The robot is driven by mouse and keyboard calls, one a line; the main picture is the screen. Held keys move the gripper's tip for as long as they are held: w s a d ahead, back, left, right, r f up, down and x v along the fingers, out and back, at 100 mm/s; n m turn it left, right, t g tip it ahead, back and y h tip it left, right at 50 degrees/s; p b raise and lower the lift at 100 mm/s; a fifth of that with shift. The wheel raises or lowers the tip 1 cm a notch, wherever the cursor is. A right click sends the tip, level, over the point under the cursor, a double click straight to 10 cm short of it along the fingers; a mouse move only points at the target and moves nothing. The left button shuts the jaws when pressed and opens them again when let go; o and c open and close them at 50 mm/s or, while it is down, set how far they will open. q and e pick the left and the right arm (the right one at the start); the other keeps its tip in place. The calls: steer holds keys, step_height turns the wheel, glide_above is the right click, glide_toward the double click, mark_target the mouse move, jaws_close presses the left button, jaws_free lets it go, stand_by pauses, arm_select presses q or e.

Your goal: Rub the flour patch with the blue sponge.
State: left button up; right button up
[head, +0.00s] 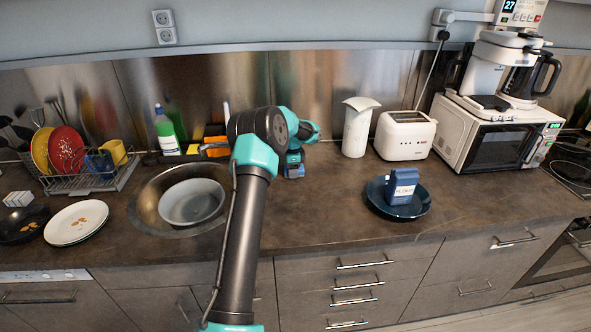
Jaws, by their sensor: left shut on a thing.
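My left gripper (294,155) points down over the back of the counter, right of the sink. It is shut on the blue sponge (294,171), a small blue block low between its fingers. The sponge is at or just above the counter top; I cannot tell whether it touches. I cannot make out a clear flour patch; my arm covers part of the counter. A blue flour package (402,186) stands on a dark blue plate (373,192) to the right. My right gripper is not in view.
A sink with a pale bowl (192,203) lies left of my arm. A white canister (357,128), toaster (405,135) and microwave (499,137) stand along the back right. A dish rack (95,180) and white plate (76,222) are at left. The counter's front middle is clear.

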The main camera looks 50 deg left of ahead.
arm_select(q)
steer(key=shift+s+a, duration=0.5)
steer(key=shift+s, duration=0.2)
steer(key=shift+r, duration=4.05)
